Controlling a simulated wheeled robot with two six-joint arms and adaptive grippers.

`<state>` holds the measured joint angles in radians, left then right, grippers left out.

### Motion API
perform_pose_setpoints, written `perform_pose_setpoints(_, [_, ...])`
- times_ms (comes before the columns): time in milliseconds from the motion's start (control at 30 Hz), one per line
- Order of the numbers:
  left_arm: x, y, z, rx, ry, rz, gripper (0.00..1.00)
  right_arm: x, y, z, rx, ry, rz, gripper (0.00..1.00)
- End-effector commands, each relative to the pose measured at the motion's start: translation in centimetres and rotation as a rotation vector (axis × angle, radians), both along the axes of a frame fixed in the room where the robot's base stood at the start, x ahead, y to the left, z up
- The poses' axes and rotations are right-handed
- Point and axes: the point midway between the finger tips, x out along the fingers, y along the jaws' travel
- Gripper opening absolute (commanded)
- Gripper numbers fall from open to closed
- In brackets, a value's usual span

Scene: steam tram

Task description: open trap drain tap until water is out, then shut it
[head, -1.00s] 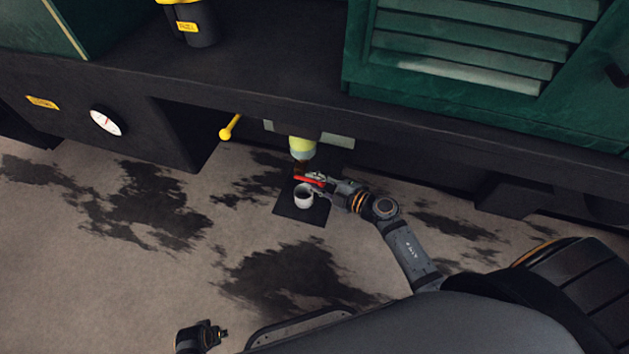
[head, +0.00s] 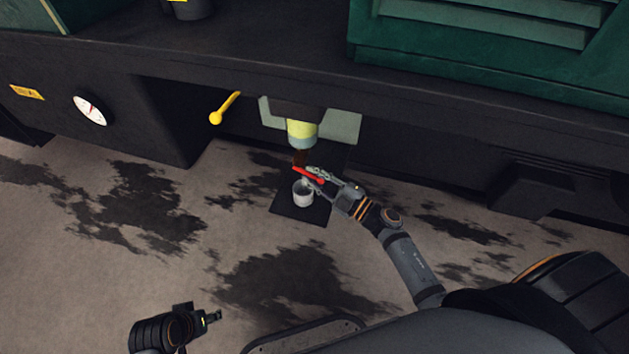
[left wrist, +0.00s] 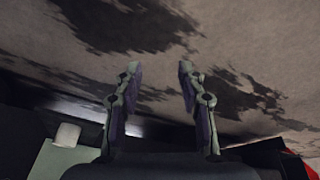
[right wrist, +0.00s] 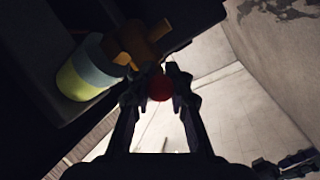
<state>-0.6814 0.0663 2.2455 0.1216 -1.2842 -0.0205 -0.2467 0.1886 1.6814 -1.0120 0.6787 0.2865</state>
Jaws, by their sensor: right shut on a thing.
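The trap bowl (head: 302,133), pale yellow with a blue-grey lower part, hangs under the dark beam. The brown drain tap (head: 299,158) sits below it and shows in the right wrist view (right wrist: 142,44). Its red lever (head: 306,174) slants down to the right. My right gripper (head: 316,178) is shut on the lever; the round red end (right wrist: 160,88) lies between its fingertips. A white cup (head: 303,198) stands below on a dark mat (head: 288,208). I cannot tell whether water is running. My left gripper (head: 214,317) is open and empty (left wrist: 160,69), low at the left.
A yellow-knobbed lever (head: 223,110) sticks out left of the bowl. A round gauge (head: 91,110) and a yellow label (head: 27,92) are on the dark side panel. The dark beam (head: 200,75) runs overhead. The stained floor (head: 180,260) is clear in front.

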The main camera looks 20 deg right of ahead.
Motion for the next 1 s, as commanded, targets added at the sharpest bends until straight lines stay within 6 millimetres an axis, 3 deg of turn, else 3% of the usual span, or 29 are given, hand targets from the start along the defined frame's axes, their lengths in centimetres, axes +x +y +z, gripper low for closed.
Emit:
perform_pose_setpoints(100, [0.1,-0.3,-1.4,-0.016,-0.042,0.003,0.4,0.0,0.1,-0.6,0.028,-0.018,-0.001,0.0])
perform_pose_setpoints(667, [0.9,-1.3,-3.9,-0.064,-0.19,0.022,0.4,0.1,0.3,-1.1,0.125,-0.082,0.001,0.0])
perform_pose_setpoints(767, [3.1,-1.1,-2.8,-0.063,-0.286,0.028,0.4,0.2,0.3,-1.1,0.139,-0.092,0.0,0.0])
perform_pose_setpoints(1000, [9.0,-0.6,1.9,-0.048,-0.561,0.039,0.4,0.2,0.4,-1.1,0.166,-0.11,0.0,0.0])
